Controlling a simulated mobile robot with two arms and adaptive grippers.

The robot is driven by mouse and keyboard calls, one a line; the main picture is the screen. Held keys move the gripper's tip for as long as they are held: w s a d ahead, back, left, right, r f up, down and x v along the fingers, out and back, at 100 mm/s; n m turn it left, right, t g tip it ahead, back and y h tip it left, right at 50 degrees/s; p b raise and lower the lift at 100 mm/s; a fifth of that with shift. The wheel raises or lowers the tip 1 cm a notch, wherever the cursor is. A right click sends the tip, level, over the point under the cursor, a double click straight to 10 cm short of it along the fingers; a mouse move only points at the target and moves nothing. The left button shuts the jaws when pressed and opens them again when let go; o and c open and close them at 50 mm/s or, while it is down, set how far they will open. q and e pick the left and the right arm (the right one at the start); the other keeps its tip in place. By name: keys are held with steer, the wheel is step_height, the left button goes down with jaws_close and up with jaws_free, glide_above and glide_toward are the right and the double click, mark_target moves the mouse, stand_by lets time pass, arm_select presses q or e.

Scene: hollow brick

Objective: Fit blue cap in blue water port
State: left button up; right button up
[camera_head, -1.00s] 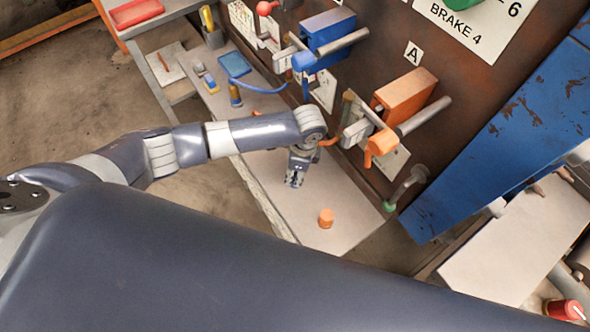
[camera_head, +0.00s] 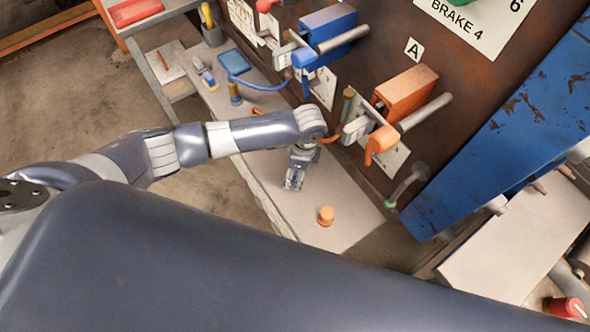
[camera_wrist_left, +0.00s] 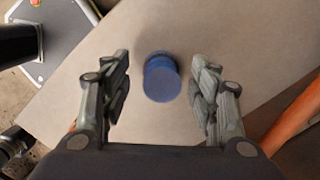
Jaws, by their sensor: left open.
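The blue cap (camera_wrist_left: 161,80) is a short round cylinder on the pale bench top in the left wrist view. It sits between and just beyond the two fingers of my left gripper (camera_wrist_left: 161,62), which is open, with a gap on both sides. In the head view my left gripper (camera_head: 294,182) points down at the bench and hides the cap. The blue fitting (camera_head: 304,57), with a blue box (camera_head: 327,28) behind it, is on the brown panel further back; I take it as the water port. My right gripper is out of view.
An orange cap (camera_head: 326,216) stands on the bench (camera_head: 335,235) near its front end. An orange fitting (camera_head: 381,141) and box (camera_head: 405,92) project from the panel. A blue hose (camera_head: 262,87) and small items lie at the far end. A blue beam (camera_head: 500,125) stands right.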

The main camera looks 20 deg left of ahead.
arm_select(q)
step_height(320, 180, up, 12)
steer(key=d, duration=0.1)
steer(key=shift+w+d+f, duration=0.15)
steer(key=shift+d, duration=0.05)
stand_by(0.5)
